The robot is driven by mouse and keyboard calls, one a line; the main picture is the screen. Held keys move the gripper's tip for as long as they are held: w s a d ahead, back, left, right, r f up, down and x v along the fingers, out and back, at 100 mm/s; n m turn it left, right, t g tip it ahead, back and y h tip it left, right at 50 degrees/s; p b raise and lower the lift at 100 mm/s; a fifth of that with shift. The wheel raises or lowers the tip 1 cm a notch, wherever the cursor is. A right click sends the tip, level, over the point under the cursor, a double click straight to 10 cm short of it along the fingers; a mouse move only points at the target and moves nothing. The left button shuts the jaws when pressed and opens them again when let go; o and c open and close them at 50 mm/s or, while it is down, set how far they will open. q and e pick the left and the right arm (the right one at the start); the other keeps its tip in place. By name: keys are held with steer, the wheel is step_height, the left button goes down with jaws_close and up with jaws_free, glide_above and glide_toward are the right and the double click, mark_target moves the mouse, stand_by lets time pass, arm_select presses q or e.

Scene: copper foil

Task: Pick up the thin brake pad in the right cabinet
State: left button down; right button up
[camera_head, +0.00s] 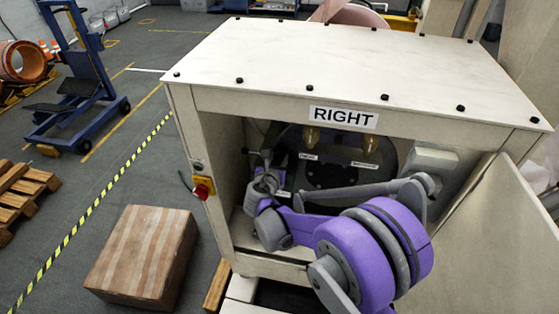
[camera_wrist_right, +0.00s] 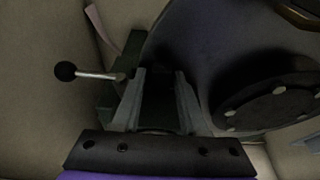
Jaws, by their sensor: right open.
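The right cabinet (camera_head: 340,75) has a white top and a "RIGHT" label (camera_head: 343,117); its front is open. My purple right arm reaches into it. My right gripper (camera_head: 266,160) is at the left inside the cabinet, small and partly hidden in the head view. In the right wrist view my right gripper (camera_wrist_right: 161,85) is open, its two grey fingers apart in front of a dark area. I cannot make out the thin brake pad clearly in either view. My left gripper is not in view.
A lever with a black knob (camera_wrist_right: 65,71) is left of the fingers, beside a dark green block (camera_wrist_right: 107,100). A round bolted hub (camera_wrist_right: 270,102) is at right. The open cabinet door (camera_head: 490,240) is at right. A box (camera_head: 145,255) stands on the floor at left.

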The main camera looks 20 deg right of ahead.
steer(key=shift+s, duration=0.2)
steer(key=shift+c, duration=0.3)
jaws_close()
steer(key=shift+w+r, duration=0.1)
steer(key=shift+r, duration=0.1)
